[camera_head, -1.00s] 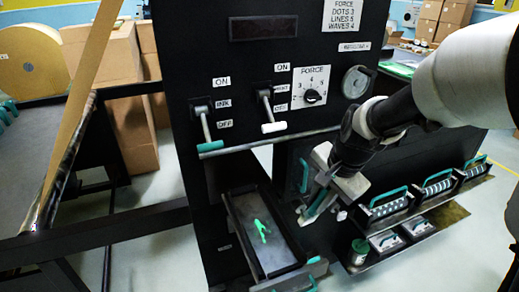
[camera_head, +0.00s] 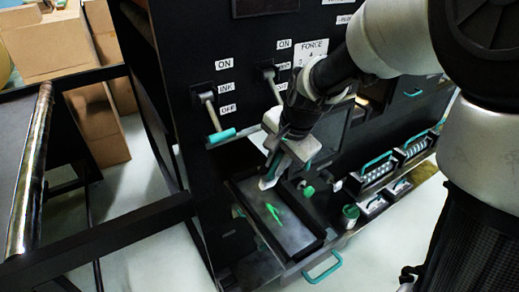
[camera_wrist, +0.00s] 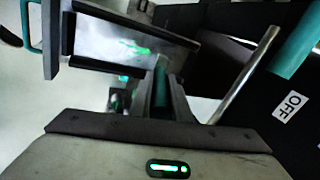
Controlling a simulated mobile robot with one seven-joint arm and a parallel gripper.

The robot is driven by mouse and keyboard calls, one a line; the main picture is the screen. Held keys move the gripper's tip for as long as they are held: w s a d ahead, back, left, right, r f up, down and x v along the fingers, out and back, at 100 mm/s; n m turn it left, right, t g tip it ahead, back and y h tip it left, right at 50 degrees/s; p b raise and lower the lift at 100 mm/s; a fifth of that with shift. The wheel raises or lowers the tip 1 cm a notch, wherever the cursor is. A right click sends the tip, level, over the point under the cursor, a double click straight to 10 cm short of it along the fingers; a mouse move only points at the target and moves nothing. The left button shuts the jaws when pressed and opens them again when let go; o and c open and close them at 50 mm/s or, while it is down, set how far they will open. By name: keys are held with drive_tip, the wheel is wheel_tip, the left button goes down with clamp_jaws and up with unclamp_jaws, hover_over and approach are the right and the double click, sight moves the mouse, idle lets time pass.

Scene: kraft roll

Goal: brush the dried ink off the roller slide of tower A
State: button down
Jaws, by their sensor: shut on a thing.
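The roller slide (camera_head: 292,235) is a dark, open tray pulled out low on the front of the black tower (camera_head: 195,150). Bright green ink (camera_head: 272,213) lies as a streak on its floor. My gripper (camera_head: 283,155) is shut on a brush (camera_head: 268,182) with a teal handle and a pale end, above the far end of the slide. Whether the brush touches the slide is unclear. In the wrist view the brush handle (camera_wrist: 160,85) is between the fingers, and the slide (camera_wrist: 100,40) with green ink (camera_wrist: 137,46) is beyond.
A teal-ended lever (camera_head: 220,136) hangs above the slide. A teal handle (camera_head: 323,268) stands at the slide's near end. On the right are a green-lidded jar (camera_head: 349,215) and a rack with roller cassettes (camera_head: 377,172). A metal roller (camera_head: 32,170) is at far left.

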drive_tip(key=shift+a, duration=0.25)
wheel_tip(320, 180, down, 6)
drive_tip(key=b, duration=0.4)
drive_tip(key=shift+b, duration=0.4)
drive_tip(key=shift+f+b, duration=0.6)
drive_tip(key=shift+f, duration=0.2)
drive_tip(key=shift+s+d, duration=0.1)
drive_tip(key=shift+d, duration=0.05)
